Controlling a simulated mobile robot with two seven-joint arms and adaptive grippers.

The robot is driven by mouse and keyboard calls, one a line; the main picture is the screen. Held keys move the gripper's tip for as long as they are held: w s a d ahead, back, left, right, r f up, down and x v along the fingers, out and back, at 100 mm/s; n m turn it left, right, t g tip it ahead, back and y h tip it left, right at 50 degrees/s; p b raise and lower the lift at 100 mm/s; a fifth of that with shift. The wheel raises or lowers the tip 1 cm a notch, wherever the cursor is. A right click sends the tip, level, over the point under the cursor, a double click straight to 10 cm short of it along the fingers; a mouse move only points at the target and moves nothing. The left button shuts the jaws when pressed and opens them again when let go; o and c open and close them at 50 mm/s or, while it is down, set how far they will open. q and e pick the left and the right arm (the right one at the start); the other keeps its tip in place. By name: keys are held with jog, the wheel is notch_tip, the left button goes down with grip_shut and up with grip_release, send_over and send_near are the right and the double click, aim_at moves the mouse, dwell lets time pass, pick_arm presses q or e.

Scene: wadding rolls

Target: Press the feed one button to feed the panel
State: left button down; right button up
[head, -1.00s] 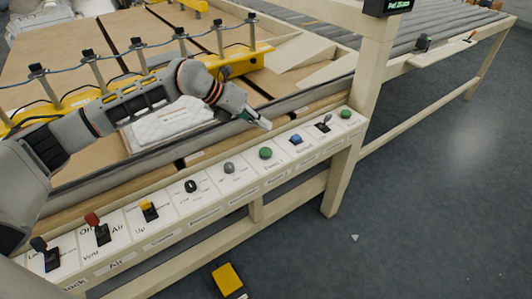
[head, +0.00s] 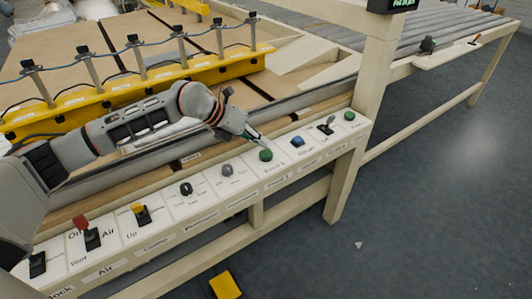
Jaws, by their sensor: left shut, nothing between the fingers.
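A row of controls sits on a white control strip (head: 206,205) along the machine's front rail. A round green button (head: 266,155) is in the middle right of the strip; the label below it is small and blurred. My left gripper (head: 259,141) is shut and empty, its tip pointing down just behind and above this green button. I cannot tell whether it touches it. A second green button (head: 349,116) is at the strip's right end. My right gripper is not in view.
A blue button (head: 297,141) and a black lever (head: 327,127) are right of the middle green button; a grey knob (head: 227,170) is left of it. A wooden post (head: 371,80) stands at the right. A yellow bar (head: 130,96) with several posts crosses behind my arm.

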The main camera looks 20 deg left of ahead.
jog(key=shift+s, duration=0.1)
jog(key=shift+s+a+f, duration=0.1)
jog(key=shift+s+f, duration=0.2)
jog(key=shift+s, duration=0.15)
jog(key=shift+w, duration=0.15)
pick_arm(q)
jog(key=shift+f, duration=0.1)
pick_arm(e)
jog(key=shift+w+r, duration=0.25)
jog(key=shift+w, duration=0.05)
pick_arm(q)
jog(key=shift+f, duration=0.1)
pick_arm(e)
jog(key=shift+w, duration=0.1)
pick_arm(q)
jog(key=shift+f, duration=0.3)
